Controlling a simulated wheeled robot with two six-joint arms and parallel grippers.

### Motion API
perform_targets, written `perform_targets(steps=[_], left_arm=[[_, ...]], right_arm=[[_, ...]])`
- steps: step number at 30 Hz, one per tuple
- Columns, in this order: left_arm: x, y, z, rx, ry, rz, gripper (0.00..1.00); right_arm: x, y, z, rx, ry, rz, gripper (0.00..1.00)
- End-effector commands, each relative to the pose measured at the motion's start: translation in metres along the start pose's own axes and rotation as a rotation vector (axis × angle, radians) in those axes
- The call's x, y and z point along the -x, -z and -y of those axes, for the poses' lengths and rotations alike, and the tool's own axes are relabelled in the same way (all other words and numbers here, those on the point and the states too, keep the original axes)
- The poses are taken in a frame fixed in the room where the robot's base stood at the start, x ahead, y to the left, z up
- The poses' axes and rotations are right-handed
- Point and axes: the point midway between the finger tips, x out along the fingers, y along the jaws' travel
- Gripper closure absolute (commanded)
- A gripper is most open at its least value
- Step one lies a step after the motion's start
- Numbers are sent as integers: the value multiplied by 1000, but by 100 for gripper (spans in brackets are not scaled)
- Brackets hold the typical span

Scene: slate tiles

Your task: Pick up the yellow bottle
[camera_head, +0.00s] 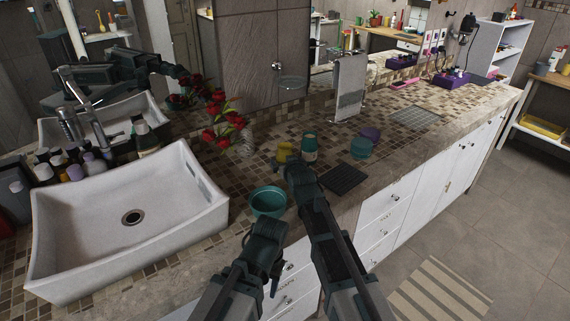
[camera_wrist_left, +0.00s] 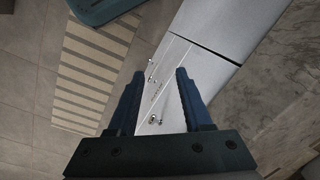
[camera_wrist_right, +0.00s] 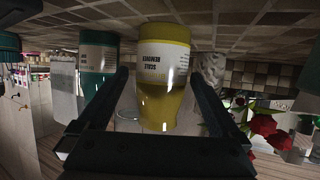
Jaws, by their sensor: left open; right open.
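The yellow bottle (camera_head: 283,151) stands on the tiled counter in the head view, partly hidden by my right gripper (camera_head: 292,164). In the right wrist view the yellow bottle (camera_wrist_right: 162,80) appears upside down, with a white label, between the open fingers of my right gripper (camera_wrist_right: 158,75). I cannot tell whether either finger touches it. My left gripper (camera_wrist_left: 160,75) is open and empty, in front of the white drawers.
A teal bottle (camera_head: 309,147) stands close to the right of the yellow one and also shows in the right wrist view (camera_wrist_right: 98,70). A white sink (camera_head: 190,222) is left.

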Motion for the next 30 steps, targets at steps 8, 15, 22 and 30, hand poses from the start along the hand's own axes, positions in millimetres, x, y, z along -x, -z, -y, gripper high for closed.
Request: perform_targets(steps=[8,15,22,30], left_arm=[[-16,1,-2,0,0,0,50],[-21,1,-2,0,0,0,50],[-21,1,-2,0,0,0,50],[-21,1,-2,0,0,0,50]], right_arm=[[-33,-3,2,0,0,0,0],[-52,-2,2,0,0,0,0],[-51,-1,2,0,0,0,14],[-51,-2,2,0,0,0,63]])
